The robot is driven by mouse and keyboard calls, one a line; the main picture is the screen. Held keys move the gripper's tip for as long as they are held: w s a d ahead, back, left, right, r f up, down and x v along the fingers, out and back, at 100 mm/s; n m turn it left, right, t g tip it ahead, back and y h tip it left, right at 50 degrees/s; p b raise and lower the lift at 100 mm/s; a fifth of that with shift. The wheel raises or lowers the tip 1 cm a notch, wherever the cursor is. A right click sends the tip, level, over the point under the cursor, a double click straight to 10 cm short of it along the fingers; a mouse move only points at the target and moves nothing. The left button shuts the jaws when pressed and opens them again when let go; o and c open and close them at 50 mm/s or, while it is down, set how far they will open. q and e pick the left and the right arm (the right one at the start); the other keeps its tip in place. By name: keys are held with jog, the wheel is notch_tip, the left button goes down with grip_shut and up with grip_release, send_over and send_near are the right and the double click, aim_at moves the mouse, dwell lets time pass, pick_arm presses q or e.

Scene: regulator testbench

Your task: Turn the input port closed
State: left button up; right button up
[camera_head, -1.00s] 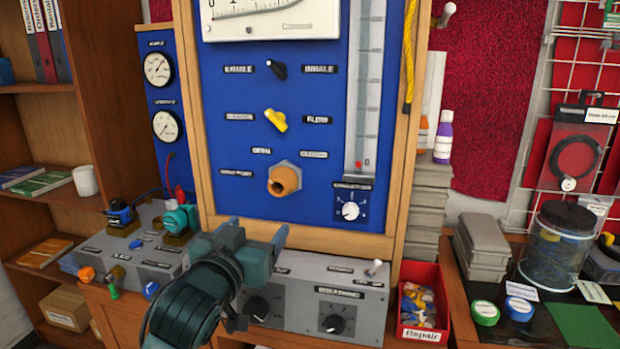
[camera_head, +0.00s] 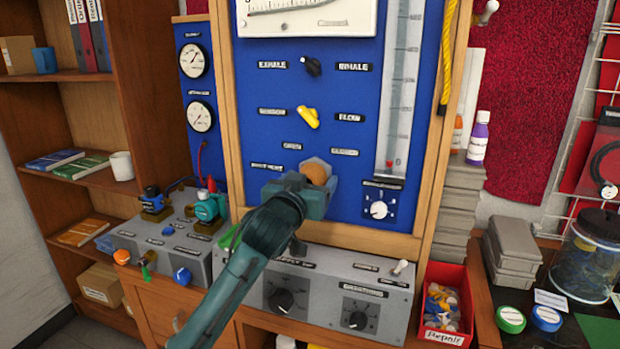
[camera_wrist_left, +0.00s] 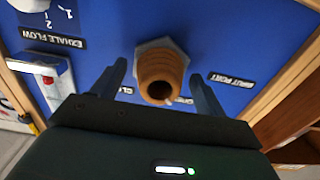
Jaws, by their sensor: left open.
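The input port is an orange-brown ribbed nozzle (camera_head: 316,171) on a grey hex base, low on the blue panel (camera_head: 345,200). In the head view my left gripper (camera_head: 313,190) is in front of it and hides its lower part. In the left wrist view the nozzle (camera_wrist_left: 160,75) sits between the two open fingers of my left gripper (camera_wrist_left: 163,85), with a gap on each side. The fingers are not closed on it. A label reading "INPUT PORT" (camera_wrist_left: 232,80) shows beside the nozzle. My right gripper is not in view.
Above the port are a yellow lever (camera_head: 308,117) and a black knob (camera_head: 312,67). A white dial (camera_head: 379,209) is to the right. A grey control box (camera_head: 330,290) stands below, and a red bin (camera_head: 447,300) sits at right.

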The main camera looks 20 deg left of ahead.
pick_arm(q)
jog(key=shift+w, duration=0.3)
jog(key=shift+c, duration=0.3)
jog(key=c, duration=0.9)
